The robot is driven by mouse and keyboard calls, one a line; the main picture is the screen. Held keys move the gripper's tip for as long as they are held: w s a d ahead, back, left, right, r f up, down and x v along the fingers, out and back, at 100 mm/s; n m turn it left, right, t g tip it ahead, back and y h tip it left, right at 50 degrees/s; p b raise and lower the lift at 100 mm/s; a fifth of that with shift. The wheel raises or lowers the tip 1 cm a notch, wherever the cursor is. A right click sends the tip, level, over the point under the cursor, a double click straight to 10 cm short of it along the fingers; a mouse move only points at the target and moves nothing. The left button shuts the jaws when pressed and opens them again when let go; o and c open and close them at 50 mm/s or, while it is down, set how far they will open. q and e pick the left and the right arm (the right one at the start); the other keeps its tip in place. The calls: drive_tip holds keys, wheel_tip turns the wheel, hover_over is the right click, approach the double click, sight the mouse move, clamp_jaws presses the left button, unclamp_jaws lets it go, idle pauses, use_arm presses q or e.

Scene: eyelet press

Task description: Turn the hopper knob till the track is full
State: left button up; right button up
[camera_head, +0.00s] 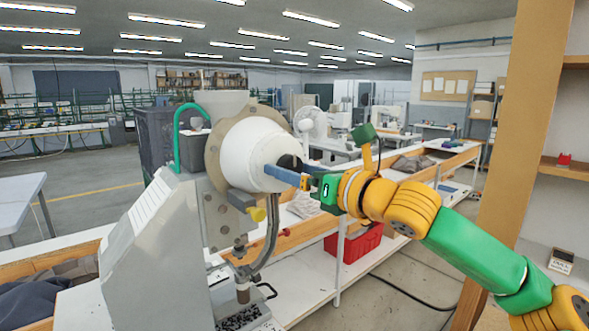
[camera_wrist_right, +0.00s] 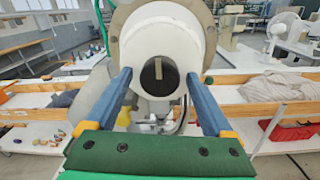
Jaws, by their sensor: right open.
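The eyelet press (camera_head: 150,240) stands left of centre in the head view, with a white round hopper (camera_head: 245,150) on its upper front. The hopper's end has a dark round opening with a pale upright bar in it, clear in the wrist view (camera_wrist_right: 160,72); I cannot tell whether this is the knob. A curved track (camera_head: 270,240) runs down from the hopper; how full it is cannot be seen. My right gripper (camera_head: 284,175) is open at the hopper's front, its blue fingers either side of the white end in the wrist view (camera_wrist_right: 160,78). My left gripper is out of view.
A red bin (camera_head: 353,243) sits under the long bench at right. A wooden post (camera_head: 520,130) stands near my right arm.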

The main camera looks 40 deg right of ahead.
drive_tip(key=shift+s+r, duration=0.1)
drive_tip(key=shift+s, duration=0.1)
drive_tip(key=c, duration=1.4)
drive_tip(key=shift+o, duration=0.2)
